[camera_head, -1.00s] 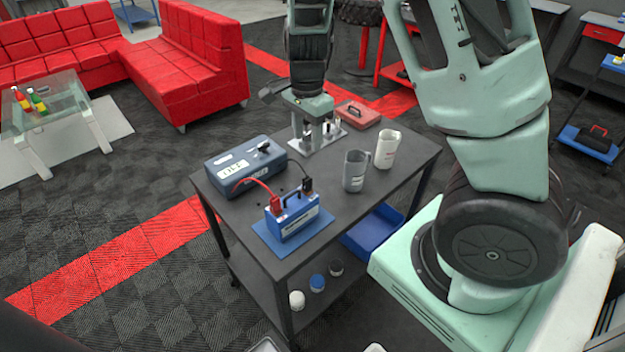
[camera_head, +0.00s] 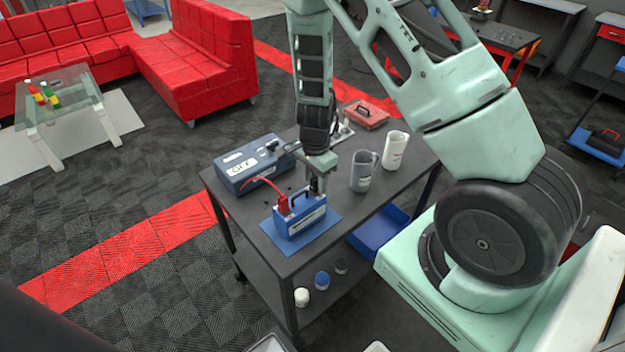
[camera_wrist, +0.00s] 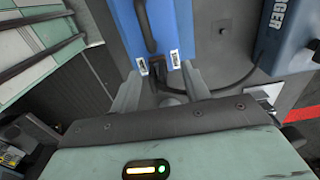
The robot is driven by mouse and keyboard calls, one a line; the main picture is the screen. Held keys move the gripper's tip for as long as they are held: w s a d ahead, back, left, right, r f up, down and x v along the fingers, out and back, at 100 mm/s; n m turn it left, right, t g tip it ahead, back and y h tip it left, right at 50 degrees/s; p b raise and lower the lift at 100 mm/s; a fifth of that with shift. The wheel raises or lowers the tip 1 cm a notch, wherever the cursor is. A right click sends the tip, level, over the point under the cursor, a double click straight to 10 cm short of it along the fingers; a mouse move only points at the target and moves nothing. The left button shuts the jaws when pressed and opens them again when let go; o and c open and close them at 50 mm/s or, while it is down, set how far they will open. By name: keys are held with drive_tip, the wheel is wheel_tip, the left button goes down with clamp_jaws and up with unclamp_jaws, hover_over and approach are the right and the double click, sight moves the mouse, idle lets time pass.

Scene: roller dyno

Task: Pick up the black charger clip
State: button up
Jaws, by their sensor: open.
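The black charger clip (camera_head: 314,185) is on the right end of the blue battery (camera_head: 299,222), mostly hidden by my gripper (camera_head: 319,178). In the wrist view, my gripper (camera_wrist: 159,65) is open, with its fingers pointing at the end of the battery (camera_wrist: 165,22). A dark part, apparently the clip (camera_wrist: 168,88), shows low between the fingers; I cannot tell whether they touch it. Its black cable (camera_wrist: 238,83) curves to the charger (camera_wrist: 287,35). The red clip (camera_head: 283,204) sits on the battery's other end.
The charger (camera_head: 240,178) stands behind the battery on the dark cart. A grey mug (camera_head: 361,172) and a white mug (camera_head: 395,150) stand to the right. A red case (camera_head: 366,116) lies at the back. The battery's blue mat (camera_head: 270,232) lies near the front edge.

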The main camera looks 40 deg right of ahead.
drive_tip(key=shift+f, duration=0.75)
clamp_jaws()
drive_tip(key=shift+r, duration=0.1)
